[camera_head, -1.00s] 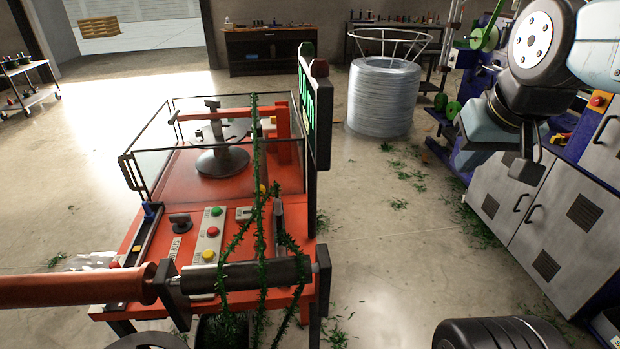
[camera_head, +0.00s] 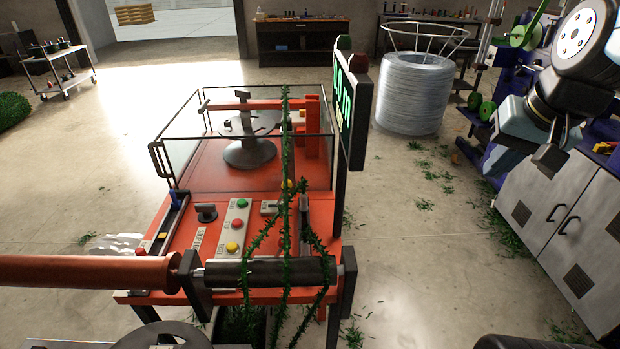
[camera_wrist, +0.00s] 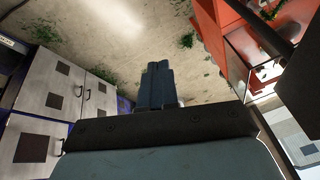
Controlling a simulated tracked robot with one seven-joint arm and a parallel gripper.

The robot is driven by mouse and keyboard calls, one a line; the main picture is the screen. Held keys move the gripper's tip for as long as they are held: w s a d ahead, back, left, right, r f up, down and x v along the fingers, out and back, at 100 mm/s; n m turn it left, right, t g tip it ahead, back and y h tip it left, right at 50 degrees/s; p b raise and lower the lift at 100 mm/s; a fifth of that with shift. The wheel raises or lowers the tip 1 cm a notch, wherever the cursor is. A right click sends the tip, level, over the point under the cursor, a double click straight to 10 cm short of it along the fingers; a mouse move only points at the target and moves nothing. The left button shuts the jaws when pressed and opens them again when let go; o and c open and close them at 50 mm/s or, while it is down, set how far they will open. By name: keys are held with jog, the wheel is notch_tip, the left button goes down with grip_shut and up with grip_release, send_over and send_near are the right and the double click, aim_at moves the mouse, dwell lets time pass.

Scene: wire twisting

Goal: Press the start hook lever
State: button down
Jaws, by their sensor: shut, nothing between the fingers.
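The orange machine (camera_head: 180,292) stands left of centre in the head view. Its front panel bears a short black knob-like lever (camera_head: 205,212) beside a small label plate (camera_head: 198,239) whose text I cannot read. A second small lever (camera_head: 270,207) sits right of the button strip. I cannot tell which is the start hook lever. My gripper (camera_head: 549,158) is up at the right, well apart from the machine, pointing down. In the wrist view my gripper (camera_wrist: 158,66) is shut and empty above the floor, with the machine (camera_wrist: 208,25) at the upper right.
A button strip (camera_head: 235,228) with green, red and yellow buttons lies between the levers. Grey cabinets (camera_head: 560,230) stand at right. Floor between is open.

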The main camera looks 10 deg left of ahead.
jog(key=w+a+f+m+g+y, duration=0.5)
jog(key=w+a+f+m+y, duration=0.6)
jog(key=w+a+f+m, duration=0.5)
jog(key=w+a+f, duration=0.7)
jog(key=shift+f+g+y, duration=0.3)
jog(key=shift+f+y, duration=0.1)
jog(key=shift+s+a, duration=0.1)
jog(key=x, duration=1)
jog(key=shift+a+f, duration=0.1)
jog(key=shift+a+r, duration=0.3)
jog(key=shift+a, duration=0.2)
jog(key=shift+a+r, duration=0.3)
jog(key=shift+a, duration=0.2)
jog(key=shift+s+a+r, duration=0.1)
jog(key=shift+a+r, duration=0.15)
jog(key=shift+a, duration=0.4)
